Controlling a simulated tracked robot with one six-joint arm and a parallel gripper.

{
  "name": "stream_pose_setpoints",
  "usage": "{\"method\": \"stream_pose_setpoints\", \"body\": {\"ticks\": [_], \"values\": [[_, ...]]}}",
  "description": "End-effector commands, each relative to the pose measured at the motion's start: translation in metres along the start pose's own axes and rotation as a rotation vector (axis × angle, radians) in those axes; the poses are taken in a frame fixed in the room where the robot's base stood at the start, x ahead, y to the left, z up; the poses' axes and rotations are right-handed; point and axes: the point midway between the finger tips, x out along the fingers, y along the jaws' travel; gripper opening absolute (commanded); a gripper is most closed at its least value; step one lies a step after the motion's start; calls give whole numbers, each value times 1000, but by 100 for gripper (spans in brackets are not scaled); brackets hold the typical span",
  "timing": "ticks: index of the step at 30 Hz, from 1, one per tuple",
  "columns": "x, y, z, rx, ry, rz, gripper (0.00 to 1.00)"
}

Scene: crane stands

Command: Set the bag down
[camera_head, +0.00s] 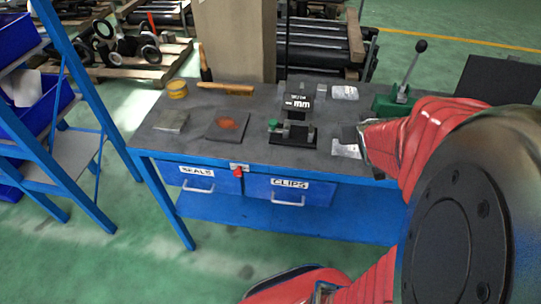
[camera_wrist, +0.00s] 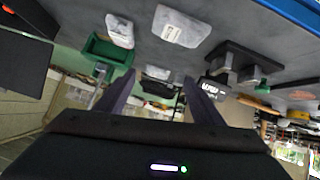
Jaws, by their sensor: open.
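A clear bag (camera_head: 345,150) with pale contents lies flat on the grey bench top (camera_head: 250,155), near its front edge. In the wrist view a bag (camera_wrist: 180,25) lies near the bench edge, and a second bag (camera_wrist: 120,30) lies beside it to the left. Another bag (camera_head: 344,92) lies farther back on the bench and also shows in the wrist view (camera_wrist: 158,72). My gripper (camera_head: 362,135) is just right of the front bag and partly covers it. In the wrist view its two dark fingers (camera_wrist: 160,78) are spread, with nothing held between them.
A green lever press (camera_head: 400,100) stands at the back right. A blue rack (camera_head: 70,45) stands left.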

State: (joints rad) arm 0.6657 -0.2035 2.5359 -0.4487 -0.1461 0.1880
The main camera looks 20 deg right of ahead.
Motion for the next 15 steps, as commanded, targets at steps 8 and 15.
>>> {"method": "stream_pose_setpoints", "body": {"ticks": [8,15], "values": [[-58,-69,-9,-56,-103,-76,62],[-122,-127,5,-110,-210,-191,62]]}}
